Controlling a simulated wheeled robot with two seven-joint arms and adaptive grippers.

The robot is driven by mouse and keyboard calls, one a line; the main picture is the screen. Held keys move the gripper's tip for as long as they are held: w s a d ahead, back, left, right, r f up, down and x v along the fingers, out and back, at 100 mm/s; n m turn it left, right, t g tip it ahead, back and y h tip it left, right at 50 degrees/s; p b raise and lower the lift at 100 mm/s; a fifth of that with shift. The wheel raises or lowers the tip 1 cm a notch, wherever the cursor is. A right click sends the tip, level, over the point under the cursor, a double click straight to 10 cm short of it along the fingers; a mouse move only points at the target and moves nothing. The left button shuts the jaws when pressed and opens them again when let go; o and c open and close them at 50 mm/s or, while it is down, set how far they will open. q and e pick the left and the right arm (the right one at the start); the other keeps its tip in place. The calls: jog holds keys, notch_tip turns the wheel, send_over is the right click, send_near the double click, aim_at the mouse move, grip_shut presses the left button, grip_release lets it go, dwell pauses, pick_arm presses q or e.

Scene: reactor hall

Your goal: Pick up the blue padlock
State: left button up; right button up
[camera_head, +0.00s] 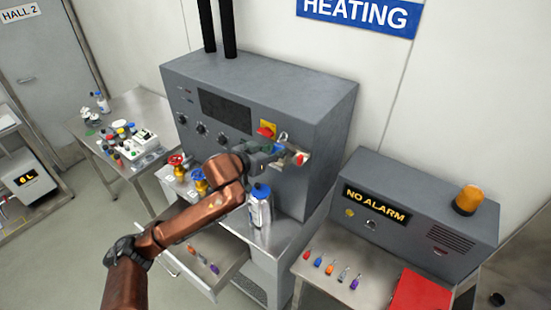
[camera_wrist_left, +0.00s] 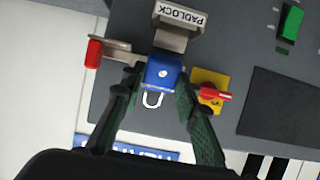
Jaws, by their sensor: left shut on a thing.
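The blue padlock (camera_wrist_left: 163,72) shows in the left wrist view, with its pale shackle pointing toward the wrist. My left gripper (camera_wrist_left: 160,82) is shut on it, with a green-padded finger on each side. The padlock is beside a grey holder (camera_wrist_left: 178,38) labelled PADLOCK; I cannot tell whether they touch. In the head view my left gripper (camera_head: 274,151) is at the front of the grey control cabinet (camera_head: 275,85), and the padlock's body is mostly hidden there. My right gripper is not in view.
A red-handled lever (camera_wrist_left: 94,52) and a red rotary switch (camera_wrist_left: 215,95) on a yellow plate flank the gripper. An alarm box (camera_head: 440,236) stands right.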

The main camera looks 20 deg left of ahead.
pick_arm(q)
jog(key=s+d+r+b, duration=0.2)
jog(key=s+d+r, duration=0.3)
jog(key=s+r, duration=0.55)
jog(key=w+a+f+t+h, duration=0.2)
jog(key=w+t, duration=0.1)
jog(key=w, duration=0.5)
jog(key=w+a+f+t, duration=0.1)
jog(key=f, duration=0.1)
jog(key=w+a+f+t, duration=0.1)
jog(key=a+f+t, duration=0.1)
jog(key=f, duration=0.1)
jog(key=shift+w+a+f+t+p, duration=0.1)
jog(key=shift+w+f+t+p, duration=0.2)
jog(key=shift+w+p, duration=0.1)
jog(key=shift+s+a+f+h, duration=0.1)
jog(key=shift+f+h, duration=0.2)
jog(key=shift+f, duration=0.2)
notch_tip(320, 180, down, 4)
jog(key=b, duration=0.4)
jog(key=shift+f+b, duration=0.25)
jog(key=shift+b, duration=0.05)
jog(key=shift+f+b, duration=0.3)
jog(key=shift+f, duration=0.45)
jog(key=shift+f, duration=0.1)
